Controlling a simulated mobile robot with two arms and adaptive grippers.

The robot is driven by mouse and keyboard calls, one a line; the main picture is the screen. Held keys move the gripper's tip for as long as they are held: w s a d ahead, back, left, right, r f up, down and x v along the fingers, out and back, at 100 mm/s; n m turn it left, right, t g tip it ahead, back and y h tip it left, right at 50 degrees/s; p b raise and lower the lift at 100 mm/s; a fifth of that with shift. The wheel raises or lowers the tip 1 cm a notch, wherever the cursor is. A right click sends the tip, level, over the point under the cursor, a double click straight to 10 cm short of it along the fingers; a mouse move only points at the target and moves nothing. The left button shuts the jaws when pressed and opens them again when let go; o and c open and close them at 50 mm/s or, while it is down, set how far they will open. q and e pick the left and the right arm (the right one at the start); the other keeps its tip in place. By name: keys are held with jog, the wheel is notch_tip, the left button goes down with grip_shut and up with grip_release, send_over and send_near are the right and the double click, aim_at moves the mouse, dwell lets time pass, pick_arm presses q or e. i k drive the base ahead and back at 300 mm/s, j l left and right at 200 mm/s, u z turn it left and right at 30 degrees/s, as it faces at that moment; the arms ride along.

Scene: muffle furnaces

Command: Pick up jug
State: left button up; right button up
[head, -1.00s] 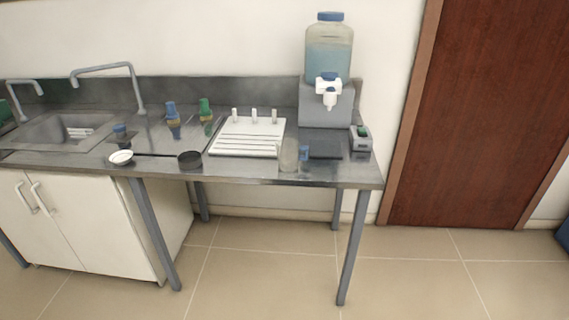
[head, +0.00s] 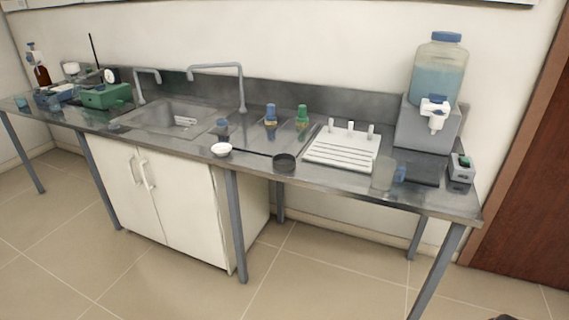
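A translucent, pale jug (head: 382,176) stands upright near the front edge of the steel counter, toward its right end. A small blue part (head: 400,174) shows at its right side; I cannot tell whether it belongs to the jug. Neither of my grippers can be made out in the head view.
Beside the jug are a white drying rack (head: 343,160) and a dark mat (head: 422,168). A water dispenser (head: 437,90) stands behind, a small grey device (head: 461,168) to the right. The floor in front is clear.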

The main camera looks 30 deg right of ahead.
aim_at(383, 168)
jog(key=l+u, duration=0.2)
jog(key=l, duration=0.25)
jog(key=l+u, duration=0.2)
jog(key=l, duration=0.2)
jog(key=k+l+u, duration=0.2)
jog(key=l, duration=0.2)
jog(key=l+u, duration=0.2)
jog(key=l, duration=0.25)
jog(key=k+l+u, duration=0.2)
jog(key=l, duration=0.15)
